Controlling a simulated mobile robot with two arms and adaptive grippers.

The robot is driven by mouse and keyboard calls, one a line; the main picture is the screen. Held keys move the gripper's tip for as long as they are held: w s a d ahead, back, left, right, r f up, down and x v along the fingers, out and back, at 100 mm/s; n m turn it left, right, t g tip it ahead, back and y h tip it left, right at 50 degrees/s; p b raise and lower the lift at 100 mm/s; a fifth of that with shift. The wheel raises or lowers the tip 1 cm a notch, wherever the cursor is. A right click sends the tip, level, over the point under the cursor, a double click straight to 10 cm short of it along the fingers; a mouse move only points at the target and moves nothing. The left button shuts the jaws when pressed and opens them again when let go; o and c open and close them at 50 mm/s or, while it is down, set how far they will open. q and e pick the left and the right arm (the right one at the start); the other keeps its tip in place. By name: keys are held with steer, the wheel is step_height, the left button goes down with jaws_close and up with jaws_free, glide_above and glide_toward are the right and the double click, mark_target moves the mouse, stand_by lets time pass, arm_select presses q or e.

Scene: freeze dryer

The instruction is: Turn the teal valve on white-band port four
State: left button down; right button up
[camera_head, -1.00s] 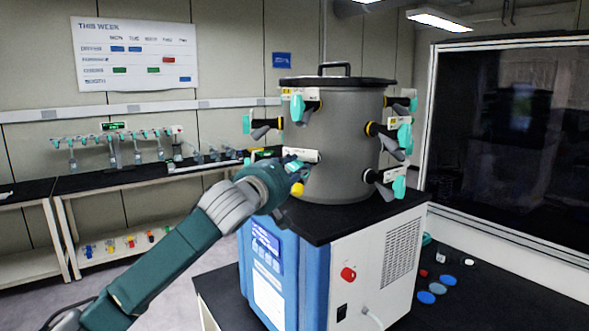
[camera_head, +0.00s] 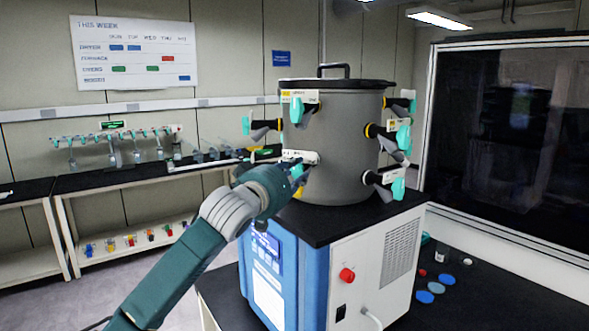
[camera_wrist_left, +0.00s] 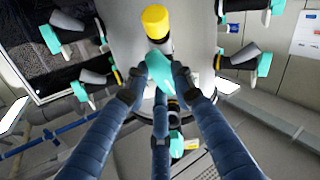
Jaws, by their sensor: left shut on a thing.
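My left gripper (camera_head: 290,178) is at the lower front left of the grey drum (camera_head: 340,140), by a port under a white label. In the left wrist view the fingers of my left gripper (camera_wrist_left: 155,85) are shut on a teal valve (camera_wrist_left: 160,68). A yellow-capped piece (camera_wrist_left: 156,22) sticks out beyond it. In the head view the gripper covers most of this port, and I cannot read its number. Other teal valves, such as the upper front one (camera_head: 296,110), sit on ports around the drum. My right gripper is not in view.
The drum stands on a blue and white machine (camera_head: 330,260) with a red knob (camera_head: 347,275). Other ports with teal valves (camera_head: 398,188) stick out on its right side. A side bench (camera_head: 110,178) with a valve rack is at the left.

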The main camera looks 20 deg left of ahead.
arm_select(q)
steer(key=shift+f+m+p, duration=0.15)
steer(key=shift+m+p, duration=0.4)
steer(key=shift+m, duration=1.45)
steer(key=c, duration=1.4)
jaws_free()
steer(key=shift+c, duration=0.2)
steer(key=s+a, duration=0.1)
steer(key=s, duration=1.1)
steer(key=shift+a, duration=0.35)
steer(key=shift+w, duration=0.1)
